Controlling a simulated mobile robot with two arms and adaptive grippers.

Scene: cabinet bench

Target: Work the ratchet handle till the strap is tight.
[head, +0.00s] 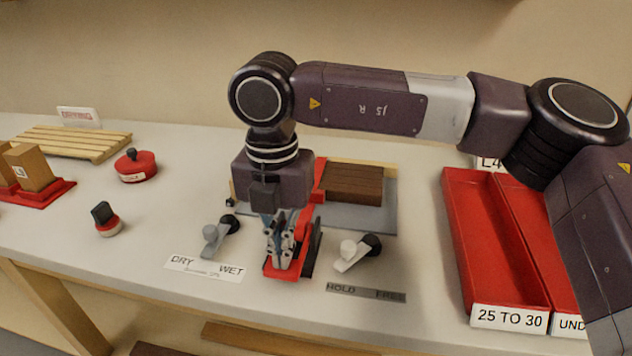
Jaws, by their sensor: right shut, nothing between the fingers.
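The ratchet (303,243) is a red and dark piece near the front of the bench, partly hidden behind my right gripper. A red strap (320,180) runs from behind the gripper over a brown wooden block (352,182) on a grey plate (385,218). My right gripper (279,262) points down at the ratchet with its fingers shut and nothing held. Whether its fingertips touch the handle, I cannot tell. The strap's tightness does not show clearly. My left gripper is out of view.
Small levers stand by the DRY/WET label (205,267) and the HOLD/FREE label (365,292), on either side of the ratchet. Red trays (482,290) are at the right. A red round pot (140,170), a stamp-like knob (107,222) and a slatted rack (70,142) are at the left.

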